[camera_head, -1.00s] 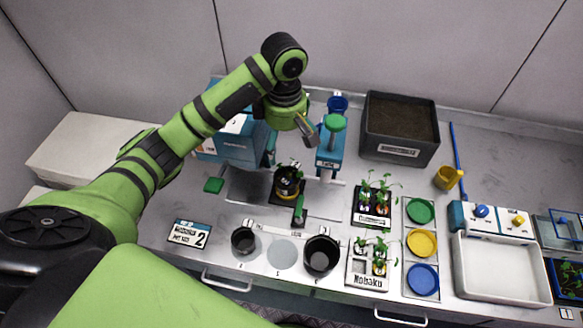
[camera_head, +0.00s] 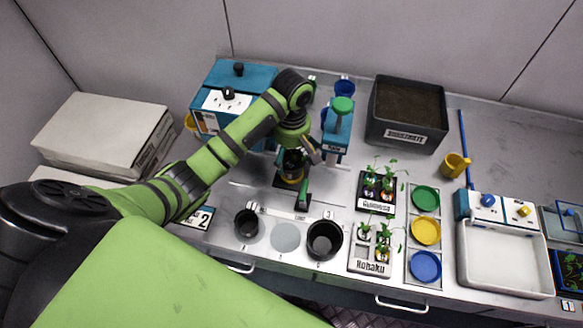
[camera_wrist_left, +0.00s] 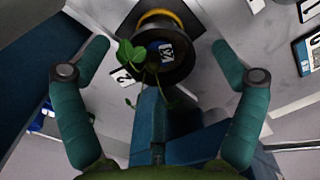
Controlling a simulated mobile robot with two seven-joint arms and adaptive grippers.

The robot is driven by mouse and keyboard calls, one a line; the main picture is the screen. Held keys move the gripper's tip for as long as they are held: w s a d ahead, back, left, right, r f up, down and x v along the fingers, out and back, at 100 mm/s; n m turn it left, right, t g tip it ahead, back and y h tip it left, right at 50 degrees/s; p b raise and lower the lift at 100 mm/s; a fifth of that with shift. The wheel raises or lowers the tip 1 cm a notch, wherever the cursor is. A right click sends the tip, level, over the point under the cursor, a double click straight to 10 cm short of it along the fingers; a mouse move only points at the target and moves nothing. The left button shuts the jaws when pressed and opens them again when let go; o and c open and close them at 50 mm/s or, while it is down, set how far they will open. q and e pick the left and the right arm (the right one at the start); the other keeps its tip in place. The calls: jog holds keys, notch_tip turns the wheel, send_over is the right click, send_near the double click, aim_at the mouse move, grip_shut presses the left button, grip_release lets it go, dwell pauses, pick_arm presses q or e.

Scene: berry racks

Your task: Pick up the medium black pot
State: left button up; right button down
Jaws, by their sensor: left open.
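A black pot (camera_head: 290,164) with a yellow ring and a green seedling stands on a dark plate at the middle of the bench, partly hidden by my left gripper (camera_head: 310,150). In the left wrist view the same pot (camera_wrist_left: 181,65) lies between and beyond the fingertips, with leaves over its rim. My left gripper (camera_wrist_left: 161,48) is open, and its fingers do not touch the pot. A small black pot (camera_head: 247,223) and a large black pot (camera_head: 311,241) stand on the front row. The round spot (camera_head: 285,238) between them is empty. My right gripper is not in view.
A blue stand with a green knob (camera_head: 343,105) is close behind the pot. A blue machine (camera_head: 236,73) is at the back left. A soil box (camera_head: 402,139), seedling trays (camera_head: 360,270), coloured discs (camera_head: 426,230) and a white tray (camera_head: 503,287) are to the right.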

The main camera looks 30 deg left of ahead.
aim_at(292, 163)
pick_arm(q)
jog(key=shift+f, duration=1.8)
jog(key=c, duration=1.2)
jog(key=shift+c, duration=0.2)
